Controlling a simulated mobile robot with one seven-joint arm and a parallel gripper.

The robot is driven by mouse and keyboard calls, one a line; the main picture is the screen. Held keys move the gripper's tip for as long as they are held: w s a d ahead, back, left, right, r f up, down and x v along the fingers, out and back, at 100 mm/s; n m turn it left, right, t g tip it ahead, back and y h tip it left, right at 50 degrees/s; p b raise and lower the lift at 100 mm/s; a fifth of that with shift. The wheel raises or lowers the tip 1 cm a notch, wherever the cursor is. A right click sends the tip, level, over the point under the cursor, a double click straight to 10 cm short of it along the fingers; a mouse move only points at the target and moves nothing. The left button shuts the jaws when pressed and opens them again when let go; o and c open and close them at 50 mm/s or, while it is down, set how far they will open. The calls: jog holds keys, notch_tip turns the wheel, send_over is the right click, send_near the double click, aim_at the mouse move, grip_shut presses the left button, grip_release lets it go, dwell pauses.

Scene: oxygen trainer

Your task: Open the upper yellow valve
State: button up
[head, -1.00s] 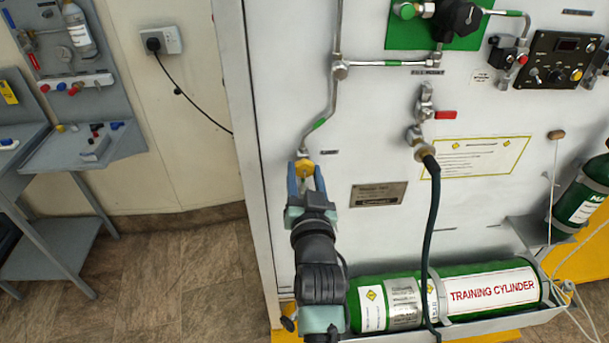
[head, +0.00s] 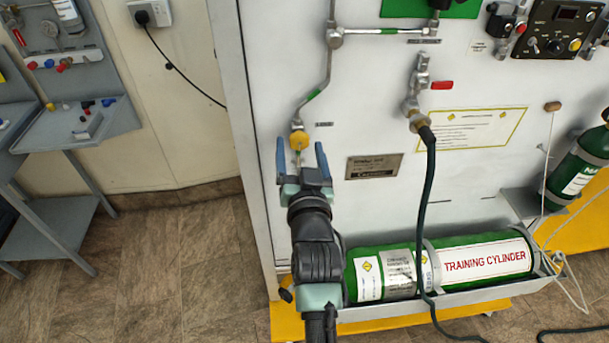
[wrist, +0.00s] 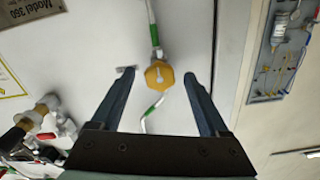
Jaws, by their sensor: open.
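A yellow valve knob (head: 299,141) is on the white panel, on the thin pipe at the panel's left side. In the wrist view the knob (wrist: 158,75) shows face-on as a yellow disc with a pale mark. My gripper (head: 301,148) is open, with one blue finger on each side of the knob in the picture and a clear gap on both sides. In the wrist view my gripper (wrist: 160,76) also shows empty, its fingertips apart from the knob. I cannot tell how far the fingertips are from the panel. Only one yellow valve knob is visible.
A green training cylinder (head: 485,257) lies in a tray below. A dark hose (head: 431,200) hangs from a fitting right of my arm, beside a red lever (head: 441,85). A metal plate (head: 374,167) is right of my gripper. A grey bench (head: 78,142) stands left.

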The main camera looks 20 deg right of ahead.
jog(key=v, duration=1.1)
jog(key=shift+s, duration=0.35)
jog(key=shift+a, duration=0.1)
jog(key=a+r+n+t+y+p, duration=0.15)
jog(key=a+r, duration=0.25)
jog(key=r, duration=0.9)
jog(key=a+r+n+t+p, duration=0.1)
jog(key=a+r+t+p, duration=0.15)
jog(key=r, duration=1.05)
jog(key=a+r+n+t+y+p, duration=0.1)
jog(key=a+r+n+t, duration=0.2)
jog(key=r, duration=1)
jog(key=s+a+r+t+y+p, duration=0.1)
jog(key=s+a+r, duration=0.1)
jog(key=s+r, duration=0.2)
jog(key=s+a+r+t+y, duration=0.1)
jog(key=s+a+r+t, duration=0.1)
jog(key=r, duration=0.6)
jog(key=shift+s+a+p, duration=0.4)
jog(key=shift+s+a, duration=0.2)
jog(key=shift+s, duration=0.25)
jog(key=shift+n+y, duration=0.25)
